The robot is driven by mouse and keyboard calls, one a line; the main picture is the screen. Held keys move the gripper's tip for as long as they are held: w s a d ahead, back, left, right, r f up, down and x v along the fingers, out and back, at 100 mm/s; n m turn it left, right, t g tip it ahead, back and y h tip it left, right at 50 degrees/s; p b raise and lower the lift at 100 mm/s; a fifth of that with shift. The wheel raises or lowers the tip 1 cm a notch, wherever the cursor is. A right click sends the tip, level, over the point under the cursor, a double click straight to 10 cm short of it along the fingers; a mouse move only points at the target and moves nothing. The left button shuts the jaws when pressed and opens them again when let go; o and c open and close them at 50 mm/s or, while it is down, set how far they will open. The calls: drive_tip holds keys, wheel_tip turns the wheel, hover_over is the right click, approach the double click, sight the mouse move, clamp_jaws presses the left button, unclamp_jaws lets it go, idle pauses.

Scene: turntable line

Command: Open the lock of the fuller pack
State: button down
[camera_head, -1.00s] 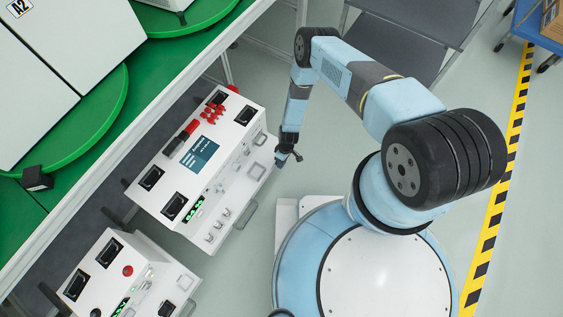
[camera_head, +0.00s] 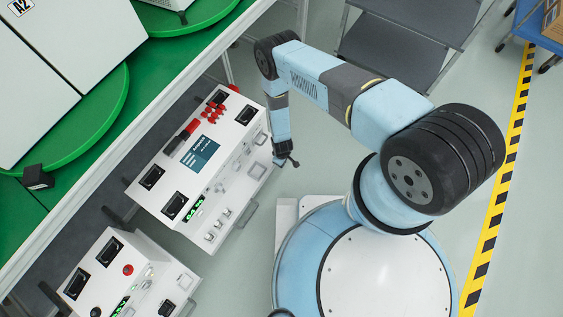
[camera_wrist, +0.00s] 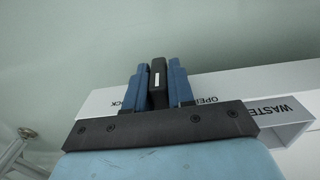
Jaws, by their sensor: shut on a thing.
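Two white packs with green displays stand side by side in the head view: a larger upper pack (camera_head: 228,142) and a lower pack (camera_head: 148,268) cut by the frame edge. The display digits are too small to read surely. My gripper (camera_head: 288,161) is at the right front side of the upper pack. In the wrist view, its blue fingers (camera_wrist: 157,70) are shut on a dark upright lever (camera_wrist: 158,84) with a small white mark. Behind it, a white panel (camera_wrist: 228,84) reads "OPEN" to the right of the lever and partly hidden "LOCK" lettering to the left.
A white tray marked "WASTE" (camera_wrist: 283,122) lies close right of the fingers in the wrist view. A green table (camera_head: 95,140) with large white boxes is at upper left. A grey cart (camera_head: 400,50) stands behind my arm.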

drive_tip(key=shift+w+d, duration=0.2)
drive_tip(key=shift+w, duration=0.1)
drive_tip(key=c, duration=1.3)
unclamp_jaws()
drive_tip(key=shift+o, duration=1.2)
drive_tip(key=shift+s+a, duration=0.1)
drive_tip(key=shift+s, duration=0.05)
drive_tip(key=shift+r, duration=0.1)
wheel_tip(320, 180, up, 14)
drive_tip(key=shift+f, duration=0.25)
drive_tip(key=shift+s+a, duration=0.1)
